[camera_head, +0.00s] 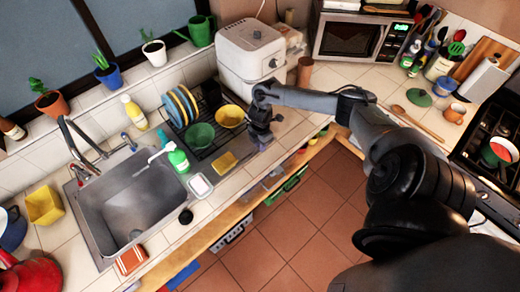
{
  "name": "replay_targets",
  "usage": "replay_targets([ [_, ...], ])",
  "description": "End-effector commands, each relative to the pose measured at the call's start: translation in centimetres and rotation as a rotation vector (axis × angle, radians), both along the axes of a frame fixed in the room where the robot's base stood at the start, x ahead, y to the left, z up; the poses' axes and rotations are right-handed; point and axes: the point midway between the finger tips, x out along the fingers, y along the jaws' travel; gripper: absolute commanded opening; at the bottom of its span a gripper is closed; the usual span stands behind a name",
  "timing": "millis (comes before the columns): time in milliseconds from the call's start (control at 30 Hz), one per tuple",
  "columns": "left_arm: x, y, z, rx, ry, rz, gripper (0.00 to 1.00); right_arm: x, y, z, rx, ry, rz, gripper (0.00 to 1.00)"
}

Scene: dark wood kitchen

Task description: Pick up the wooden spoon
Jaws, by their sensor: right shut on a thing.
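The wooden spoon (418,124) lies on the tiled counter at the right, below the microwave, its round end toward the upper left and its handle running down to the right. My right gripper (262,137) is at the right end of the dark dish rack, well to the left of the spoon and apart from it. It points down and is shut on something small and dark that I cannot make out. My right arm crosses the picture from the lower right. My left gripper is not in view.
The dish rack (222,142) holds plates, a green bowl (199,136) and a yellow bowl (230,116). A white appliance (250,50) stands behind my gripper. A brown cup (305,71), a green lid-like thing (418,97) and a small orange pot (454,112) stand near the spoon's counter.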

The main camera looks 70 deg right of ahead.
Motion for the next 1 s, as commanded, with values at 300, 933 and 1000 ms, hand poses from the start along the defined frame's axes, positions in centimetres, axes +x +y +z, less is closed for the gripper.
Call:
replay_targets([
  [300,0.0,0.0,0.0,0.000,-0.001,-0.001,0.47,0.1,0.1,-3.0,0.000,0.002,-0.002,0.00],
  [933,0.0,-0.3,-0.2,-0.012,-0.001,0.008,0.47,0.1,0.0,-4.4,-0.001,0.000,0.000,0.35],
  [1000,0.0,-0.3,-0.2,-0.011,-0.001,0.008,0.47,0.1,0.0,-4.4,-0.001,0.000,0.000,0.45],
])
